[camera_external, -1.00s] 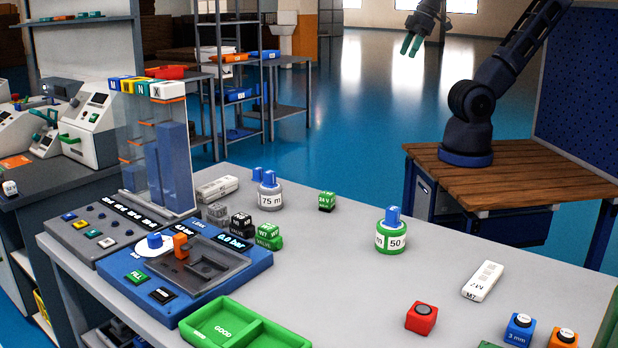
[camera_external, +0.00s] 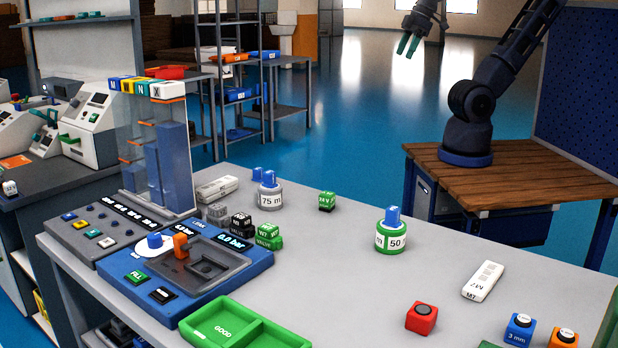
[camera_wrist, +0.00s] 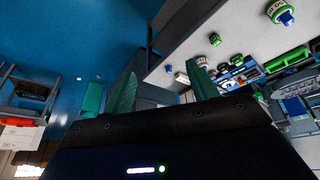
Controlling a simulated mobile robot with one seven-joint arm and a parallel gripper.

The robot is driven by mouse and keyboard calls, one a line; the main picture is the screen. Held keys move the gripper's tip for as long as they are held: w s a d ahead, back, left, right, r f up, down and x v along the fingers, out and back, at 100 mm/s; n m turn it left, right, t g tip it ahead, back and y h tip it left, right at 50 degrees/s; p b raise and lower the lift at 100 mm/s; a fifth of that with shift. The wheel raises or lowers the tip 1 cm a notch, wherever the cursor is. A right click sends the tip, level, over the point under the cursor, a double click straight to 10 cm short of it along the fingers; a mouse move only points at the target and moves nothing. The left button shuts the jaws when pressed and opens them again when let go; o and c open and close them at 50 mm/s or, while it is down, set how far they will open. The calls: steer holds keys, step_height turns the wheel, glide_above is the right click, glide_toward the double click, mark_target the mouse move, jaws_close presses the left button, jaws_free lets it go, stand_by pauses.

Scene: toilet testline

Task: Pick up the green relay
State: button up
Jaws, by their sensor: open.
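A small green block (camera_external: 327,201) with a pale label stands on the grey bench, behind the 50-marked ring and right of the 75-marked one. It looks like the green relay, but its label is too small to read surely. It also seems to show in the wrist view (camera_wrist: 215,40), small and far off. A second green block (camera_external: 268,237), whose label seems to read VALVE, stands by the blue test station. My gripper (camera_external: 408,46) hangs high beyond the bench, far from both blocks. Its green fingers are apart and empty in the wrist view (camera_wrist: 160,70).
A green-and-white ring with a blue knob (camera_external: 391,233) and a grey one (camera_external: 269,193) stand nearby. A white stick-like box (camera_external: 483,281) and a red block (camera_external: 421,318) lie to the right. A green tray (camera_external: 246,326) is in front. Bare bench surrounds the small green block.

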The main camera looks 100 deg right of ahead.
steer(key=w+a+f+n+h, duration=0.1)
steer(key=w+a+f+n, duration=0.1)
steer(key=w+n, duration=0.25)
steer(key=w+a+f+n, duration=0.1)
steer(key=w+f+n, duration=0.15)
steer(key=w, duration=0.35)
steer(key=n+h, duration=0.1)
steer(key=n, duration=2)
glide_above(329, 193)
steer(key=s+a, duration=0.3)
step_height(329, 193, down, 25)
steer(key=shift+g+h, duration=0.3)
steer(key=x, duration=0.4)
steer(key=shift+w+d, duration=0.1)
steer(key=shift+d, duration=0.05)
steer(key=shift+x, duration=3)
steer(key=shift+d, duration=0.15)
steer(key=c, duration=1.1)
